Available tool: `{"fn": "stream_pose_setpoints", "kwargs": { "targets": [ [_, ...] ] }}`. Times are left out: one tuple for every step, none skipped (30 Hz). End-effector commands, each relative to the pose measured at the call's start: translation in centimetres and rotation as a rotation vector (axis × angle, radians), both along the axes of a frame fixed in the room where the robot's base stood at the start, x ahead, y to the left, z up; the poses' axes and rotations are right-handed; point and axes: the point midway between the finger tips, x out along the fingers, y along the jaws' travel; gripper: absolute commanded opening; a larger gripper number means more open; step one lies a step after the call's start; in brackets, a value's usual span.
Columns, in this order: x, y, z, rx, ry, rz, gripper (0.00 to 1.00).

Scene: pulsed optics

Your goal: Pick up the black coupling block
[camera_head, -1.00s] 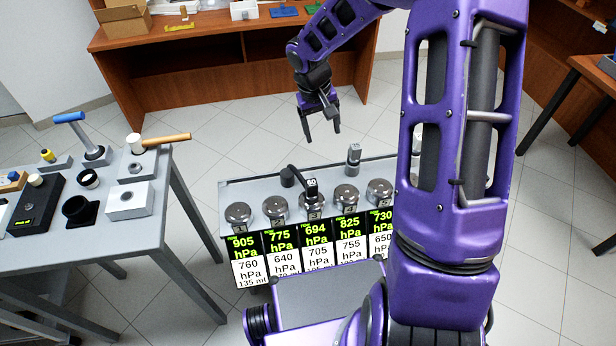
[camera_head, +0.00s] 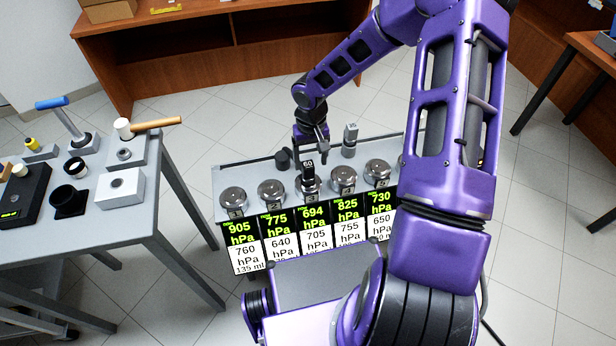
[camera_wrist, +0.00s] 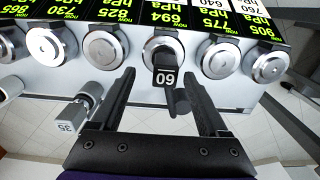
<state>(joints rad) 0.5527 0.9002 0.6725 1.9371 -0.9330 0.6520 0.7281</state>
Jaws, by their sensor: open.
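The black coupling block (camera_head: 308,170), marked 60, stands on the middle one of a row of round metal canisters. In the wrist view the block (camera_wrist: 166,62) shows its 60 label between the tips of my two fingers. A dark curved piece runs from it toward my palm. My gripper (camera_head: 311,150) is open and hangs over the block from behind; in the wrist view the gripper (camera_wrist: 160,80) has one finger on each side, with gaps to the block. I cannot tell how far down the fingertips reach.
The grey bench (camera_head: 228,172) carries the canisters, with pressure panels (camera_head: 312,222) in front. A grey block marked 35 (camera_wrist: 84,106) stands near my left finger; it also shows in the head view (camera_head: 350,140). A black cylinder (camera_head: 283,160) stands behind. A side table (camera_head: 130,222) holds tools.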

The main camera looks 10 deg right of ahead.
Motion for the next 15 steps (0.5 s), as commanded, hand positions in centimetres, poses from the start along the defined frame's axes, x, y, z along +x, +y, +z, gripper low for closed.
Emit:
{"fn": "stream_pose_setpoints", "kwargs": {
  "targets": [
    [0.0,0.0,-0.3,0.000,0.000,0.001,0.78],
    [0.0,0.0,-0.4,0.000,0.000,0.001,0.78],
    [0.0,0.1,-0.7,0.000,0.001,0.001,0.78],
    [0.0,0.1,-0.9,0.001,0.001,0.001,0.78],
    [0.0,0.2,-1.2,0.001,0.001,0.001,0.78],
    [0.0,0.3,-1.8,0.001,0.001,0.001,0.78],
    [0.0,0.5,-2.3,0.002,0.002,0.002,0.78],
    [0.0,0.6,-2.7,0.002,0.002,0.001,0.78],
    [0.0,0.7,-3.3,0.003,0.002,0.002,0.78],
    [0.0,0.8,-3.8,0.003,0.002,0.001,0.78],
    [0.1,0.8,-4.2,0.002,0.001,0.001,0.78],
    [0.0,0.8,-4.7,0.001,0.002,0.001,0.78],
    [0.1,0.7,-5.0,0.001,0.001,0.000,0.78],
    [0.1,0.7,-5.2,0.000,0.000,0.001,0.78],
    [0.1,0.7,-5.4,0.000,0.000,0.000,0.78]
  ]
}}
